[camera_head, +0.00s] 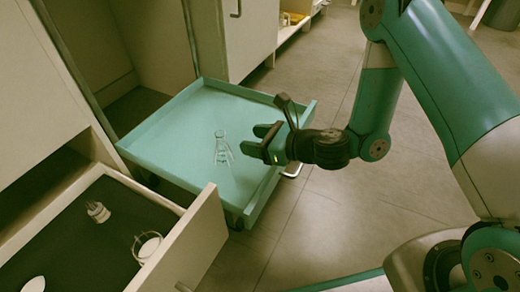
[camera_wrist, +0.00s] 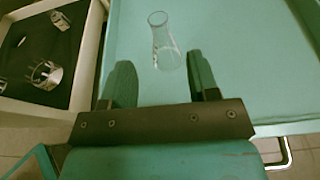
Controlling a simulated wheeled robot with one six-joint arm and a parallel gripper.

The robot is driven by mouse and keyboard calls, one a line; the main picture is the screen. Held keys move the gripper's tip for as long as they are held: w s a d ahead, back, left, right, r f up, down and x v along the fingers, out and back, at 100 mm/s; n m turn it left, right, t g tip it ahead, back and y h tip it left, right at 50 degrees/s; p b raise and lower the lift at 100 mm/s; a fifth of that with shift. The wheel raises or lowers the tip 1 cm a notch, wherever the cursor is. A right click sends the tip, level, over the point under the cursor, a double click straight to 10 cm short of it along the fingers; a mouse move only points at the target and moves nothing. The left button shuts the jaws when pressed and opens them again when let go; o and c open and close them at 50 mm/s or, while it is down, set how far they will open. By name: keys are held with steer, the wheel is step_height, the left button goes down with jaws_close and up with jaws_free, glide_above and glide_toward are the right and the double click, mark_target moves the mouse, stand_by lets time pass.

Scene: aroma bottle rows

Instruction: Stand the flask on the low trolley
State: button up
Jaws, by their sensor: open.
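The clear glass flask (camera_head: 222,150) stands upright on the teal top of the low trolley (camera_head: 185,115). In the wrist view the flask (camera_wrist: 164,42) is just beyond the fingertips, with the trolley top (camera_wrist: 250,60) under it. My gripper (camera_head: 262,142) is over the trolley's right part, to the right of the flask. Its two fingers are apart with nothing between them, and they also show in the wrist view (camera_wrist: 162,80). The flask and the fingers look apart.
An open drawer (camera_head: 205,228) with a dark lining is at the front left; it holds a beaker (camera_head: 147,246) and a small glass item (camera_head: 98,212). A cabinet (camera_head: 240,40) stands behind the trolley. The floor (camera_head: 340,225) to the right is clear.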

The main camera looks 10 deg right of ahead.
steer(key=s+a+r+n+g+b, duration=0.15)
steer(key=s+r+n+g, duration=0.35)
steer(key=n, duration=0.5)
steer(key=s+a+r+n+g, duration=0.25)
steer(key=s+r+n, duration=0.4)
steer(key=n, duration=0.35)
steer(key=s+d+r+n+h, duration=0.2)
steer(key=s+d+n+h, duration=0.1)
steer(key=s+d+n, duration=0.2)
steer(key=s+d+r+n+g+h, duration=0.1)
steer(key=s+d+r+n+h, duration=0.2)
steer(key=s+d+n+h, duration=0.1)
steer(key=s+d+n, duration=0.1)
steer(key=d+n, duration=0.1)
steer(key=n, duration=0.1)
steer(key=shift+s+n, duration=0.15)
steer(key=shift+n, duration=0.15)
steer(key=shift+d+g, duration=0.1)
steer(key=shift+g, duration=0.15)
